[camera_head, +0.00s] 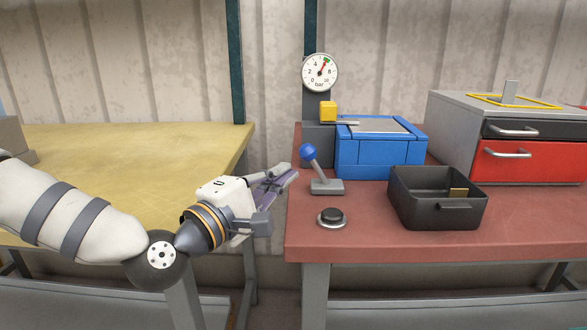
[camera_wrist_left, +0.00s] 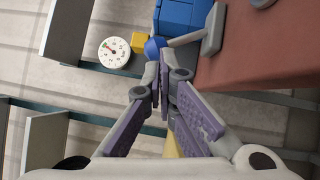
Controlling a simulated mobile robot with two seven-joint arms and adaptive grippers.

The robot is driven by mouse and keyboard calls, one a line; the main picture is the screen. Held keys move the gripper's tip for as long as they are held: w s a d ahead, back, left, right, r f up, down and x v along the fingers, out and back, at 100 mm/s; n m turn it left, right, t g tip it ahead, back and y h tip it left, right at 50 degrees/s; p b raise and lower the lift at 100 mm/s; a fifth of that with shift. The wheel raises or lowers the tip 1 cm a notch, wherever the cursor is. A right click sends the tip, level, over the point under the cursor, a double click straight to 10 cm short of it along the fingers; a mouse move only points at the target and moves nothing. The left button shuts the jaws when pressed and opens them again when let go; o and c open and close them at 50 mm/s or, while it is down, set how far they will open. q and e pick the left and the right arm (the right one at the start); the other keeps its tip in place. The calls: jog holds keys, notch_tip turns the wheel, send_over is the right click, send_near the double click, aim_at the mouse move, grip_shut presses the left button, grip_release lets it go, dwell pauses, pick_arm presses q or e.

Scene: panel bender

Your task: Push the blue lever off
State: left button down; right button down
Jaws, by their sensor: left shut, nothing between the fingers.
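The lever (camera_head: 318,171) has a blue ball knob (camera_head: 307,152) on a grey stick and stands on a grey base on the red-brown table. Its stick tilts to the left in the head view. My left gripper (camera_head: 291,173) is shut and empty, just left of the lever near the table's left edge. In the left wrist view the blue knob (camera_wrist_left: 153,47) shows just beyond the closed fingertips (camera_wrist_left: 164,62), which partly cover it. I cannot tell whether they touch. My right gripper is not in view.
A black button (camera_head: 332,217) and a black bin (camera_head: 437,208) stand on the red-brown table (camera_head: 365,243). Behind are a blue machine (camera_head: 380,152), a pressure gauge (camera_head: 320,72) and a red-drawer cabinet (camera_head: 530,159). A gap separates the yellow table (camera_head: 130,150) at left.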

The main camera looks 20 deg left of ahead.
aim_at(305, 156)
pick_arm(q)
jog(key=x, duration=0.4)
dwell(0.3)
jog(key=shift+r, duration=0.15)
jog(key=shift+d+r+m+p, duration=0.2)
jog(key=shift+d+m+p, duration=0.05)
jog(key=shift+m+p, duration=0.15)
